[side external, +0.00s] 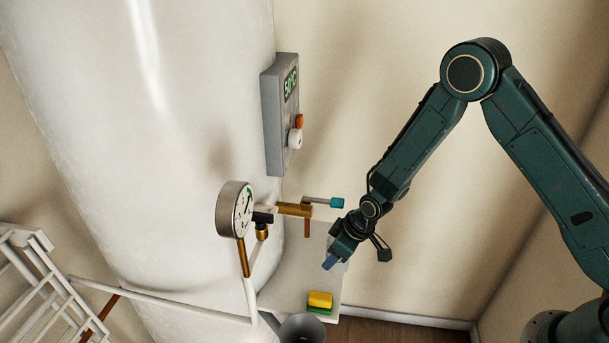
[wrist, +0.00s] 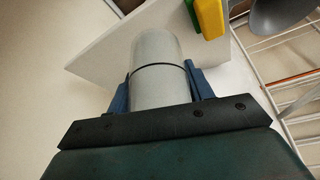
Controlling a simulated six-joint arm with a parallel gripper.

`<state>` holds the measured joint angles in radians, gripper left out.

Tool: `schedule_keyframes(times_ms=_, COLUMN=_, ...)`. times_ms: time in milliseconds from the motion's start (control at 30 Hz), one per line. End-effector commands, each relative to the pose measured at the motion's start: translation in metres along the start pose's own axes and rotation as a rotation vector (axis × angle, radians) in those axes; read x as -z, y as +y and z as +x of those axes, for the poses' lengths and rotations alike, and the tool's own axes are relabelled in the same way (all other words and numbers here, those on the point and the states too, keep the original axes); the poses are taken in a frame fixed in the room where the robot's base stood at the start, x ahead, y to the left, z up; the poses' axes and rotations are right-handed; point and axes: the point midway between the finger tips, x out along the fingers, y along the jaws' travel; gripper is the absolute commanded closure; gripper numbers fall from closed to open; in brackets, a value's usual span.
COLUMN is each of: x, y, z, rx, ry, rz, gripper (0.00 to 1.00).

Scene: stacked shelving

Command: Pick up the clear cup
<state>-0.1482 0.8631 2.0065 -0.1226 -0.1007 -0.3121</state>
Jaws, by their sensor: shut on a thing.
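The clear cup (wrist: 157,50) is a pale, see-through cylinder with a thin dark line around it, in the middle of the wrist view. My gripper (wrist: 158,88) has its two blue fingers on either side of the cup and is shut on it. In the side external view my gripper (side external: 331,262) points down over the right edge of the white shelf. The cup is hard to make out there against the pale wall and shelf. I cannot tell how far its base is from the shelf.
A yellow and green sponge (side external: 320,300) lies on the white shelf (side external: 285,285); a grey round vessel (side external: 302,328) is in front. A brass valve with a teal handle (side external: 336,203) and a gauge (side external: 235,209) jut from the white tank. A white rack (side external: 35,275) stands lower left.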

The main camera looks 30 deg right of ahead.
Motion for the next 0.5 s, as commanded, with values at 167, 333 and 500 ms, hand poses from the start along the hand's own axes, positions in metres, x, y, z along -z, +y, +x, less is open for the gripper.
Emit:
schedule_keyframes(times_ms=167, x=-0.038, y=0.015, z=-0.016, rx=-0.001, ry=-0.002, rz=0.005, gripper=0.74)
schedule_keyframes(times_ms=333, x=-0.072, y=0.026, z=-0.029, rx=-0.001, ry=-0.002, rz=0.005, gripper=0.74)
schedule_keyframes(times_ms=500, x=-0.097, y=0.035, z=-0.040, rx=-0.001, ry=0.000, rz=0.004, gripper=0.74)
